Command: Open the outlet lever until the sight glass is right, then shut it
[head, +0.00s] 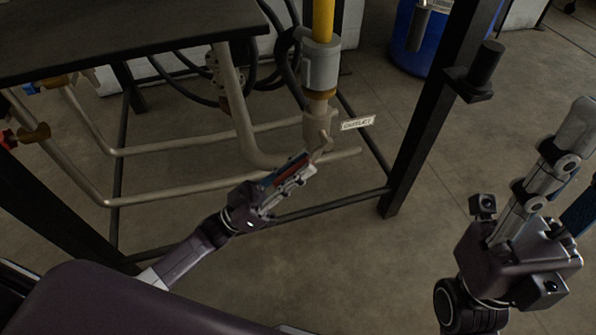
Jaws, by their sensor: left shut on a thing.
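The sight glass (323,20) shows as a yellow upright column at top centre, entering a grey fitting; its upper end is out of frame. Below the fitting is a tan outlet valve (317,127) with a small tag (357,123) that appears to read "OUTLET". The outlet lever (322,150) reaches from the valve toward my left gripper (300,166). That gripper is shut on the lever's end, and its fingers hide part of the lever. My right gripper (568,135) is at the far right, away from the valve; its jaw opening is unclear.
A dark tabletop (130,35) covers the upper left, with pipes (190,147) running below it. A black frame post (430,110) with a bracket stands right of the valve. A blue drum (418,40) is behind it. Concrete floor between the post and my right arm is clear.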

